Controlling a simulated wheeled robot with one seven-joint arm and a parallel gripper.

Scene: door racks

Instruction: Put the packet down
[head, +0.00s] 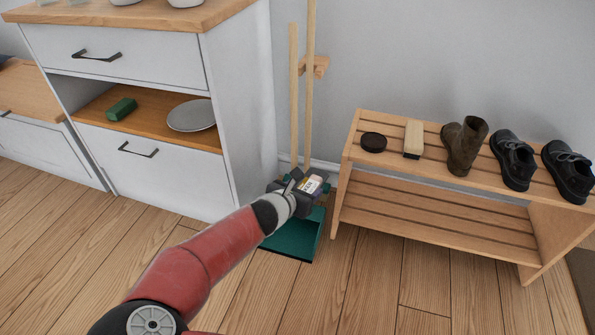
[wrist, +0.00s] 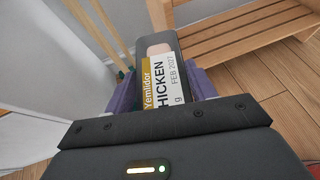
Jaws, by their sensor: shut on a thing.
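The packet (head: 313,184) is dark with a white and yellow label. In the wrist view the packet (wrist: 170,80) shows the words "CHICKEN" and "FEB 2027". My gripper (head: 303,186) is shut on it, with a purple finger on each side in the wrist view. The near end of the packet is hidden by my gripper's body. In the head view the packet appears in front of the broom handles and over the green dustpan; I cannot tell its exact height.
A slatted shoe rack (head: 440,237) stands right, its lower shelf bare. On top are a dark round tin (head: 373,142), a brush (head: 414,138), a brown boot (head: 464,146) and black shoes (head: 513,160). A green dustpan (head: 297,240) is below. Left, a cabinet's open shelf holds a plate (head: 191,115) and a green block (head: 121,109).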

